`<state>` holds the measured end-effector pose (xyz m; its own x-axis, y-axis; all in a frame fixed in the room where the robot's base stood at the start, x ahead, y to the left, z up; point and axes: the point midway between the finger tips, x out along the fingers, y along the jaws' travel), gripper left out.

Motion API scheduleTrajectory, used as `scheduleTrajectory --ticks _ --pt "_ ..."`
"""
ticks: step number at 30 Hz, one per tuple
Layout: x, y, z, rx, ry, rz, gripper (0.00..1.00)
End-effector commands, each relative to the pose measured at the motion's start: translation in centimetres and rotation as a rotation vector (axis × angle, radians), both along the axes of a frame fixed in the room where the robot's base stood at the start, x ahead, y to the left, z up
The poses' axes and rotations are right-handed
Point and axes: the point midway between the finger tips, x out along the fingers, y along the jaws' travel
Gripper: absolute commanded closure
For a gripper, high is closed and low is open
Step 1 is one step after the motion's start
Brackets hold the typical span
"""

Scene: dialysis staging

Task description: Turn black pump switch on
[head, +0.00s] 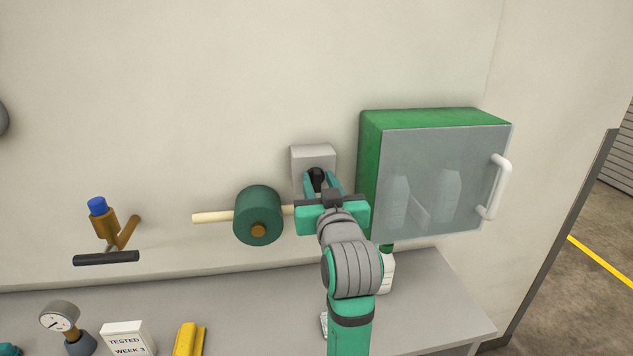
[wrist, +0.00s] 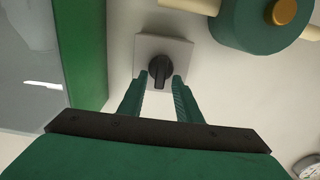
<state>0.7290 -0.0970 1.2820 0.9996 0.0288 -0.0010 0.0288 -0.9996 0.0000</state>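The black pump switch (head: 317,176) is a dark rotary knob on a pale square wall plate (head: 313,152). It also shows in the wrist view (wrist: 159,71), on its plate (wrist: 178,47), with its ridge running roughly up and down in that picture. My gripper (head: 319,182) is at the switch, its green fingers pointing to the wall. In the wrist view its fingertips (wrist: 160,80) stand on either side of the knob, with a narrow gap showing beside it. The gripper is open. No on or off marking is legible.
A green cabinet (head: 370,165) with a clear door and white handle stands close to the right of the switch. A dark green roll (head: 258,215) on a wooden rod is close to the left. A grey counter (head: 430,300) with several items runs below.

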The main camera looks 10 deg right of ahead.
Motion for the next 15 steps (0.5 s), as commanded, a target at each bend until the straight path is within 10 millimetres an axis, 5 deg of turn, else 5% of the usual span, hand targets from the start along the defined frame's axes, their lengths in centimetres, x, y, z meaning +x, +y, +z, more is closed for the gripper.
scheduleTrajectory --ticks 10,14,15 --pt "0.42 0.45 0.01 0.0 0.0 0.006 0.69" --pt "0.42 0.57 0.0 0.0 0.0 0.008 1.0" --pt "0.42 0.58 0.0 0.0 0.0 0.008 1.0"
